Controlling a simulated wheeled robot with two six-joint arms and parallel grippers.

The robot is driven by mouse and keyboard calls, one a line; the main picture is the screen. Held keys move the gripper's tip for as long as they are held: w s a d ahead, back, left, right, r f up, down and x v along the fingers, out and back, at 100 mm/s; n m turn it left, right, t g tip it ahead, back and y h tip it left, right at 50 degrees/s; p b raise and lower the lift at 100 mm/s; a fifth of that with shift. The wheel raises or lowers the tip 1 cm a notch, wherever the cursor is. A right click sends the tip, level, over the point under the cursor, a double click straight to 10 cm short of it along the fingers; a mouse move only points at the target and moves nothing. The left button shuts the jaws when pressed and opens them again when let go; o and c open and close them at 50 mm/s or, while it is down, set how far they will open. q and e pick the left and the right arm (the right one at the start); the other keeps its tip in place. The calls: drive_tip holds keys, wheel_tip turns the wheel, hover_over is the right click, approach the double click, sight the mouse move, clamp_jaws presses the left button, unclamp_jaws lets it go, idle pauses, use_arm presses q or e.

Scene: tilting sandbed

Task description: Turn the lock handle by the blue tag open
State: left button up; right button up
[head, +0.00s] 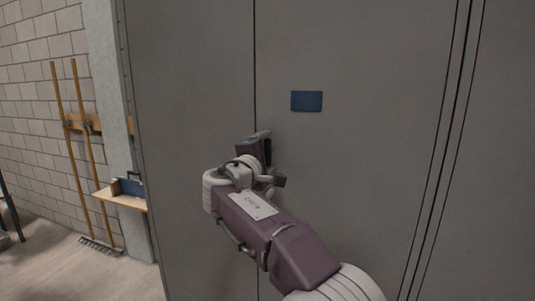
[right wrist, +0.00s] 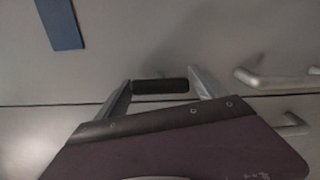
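The blue tag (head: 306,101) is on the right grey door, right of the door seam; in the right wrist view the blue tag (right wrist: 60,22) is at the upper left. A short dark lock handle (right wrist: 160,86) lies near the seam in the right wrist view. My right gripper (right wrist: 160,80) is open, its two fingers apart at either end of the dark handle. I cannot tell whether they touch it. In the head view my right gripper (head: 264,146) is up against the doors below and left of the tag, mostly hiding the handle. My left gripper is not in view.
Two silver pull handles, one (right wrist: 280,78) above the other (right wrist: 290,125), stand right of my fingers in the right wrist view. Long-handled tools (head: 75,150) lean on the brick wall at left, near a small wooden shelf (head: 120,200). The floor there has free room.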

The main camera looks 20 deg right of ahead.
drive_tip(key=b+v, duration=0.1)
drive_tip(key=v, duration=0.8)
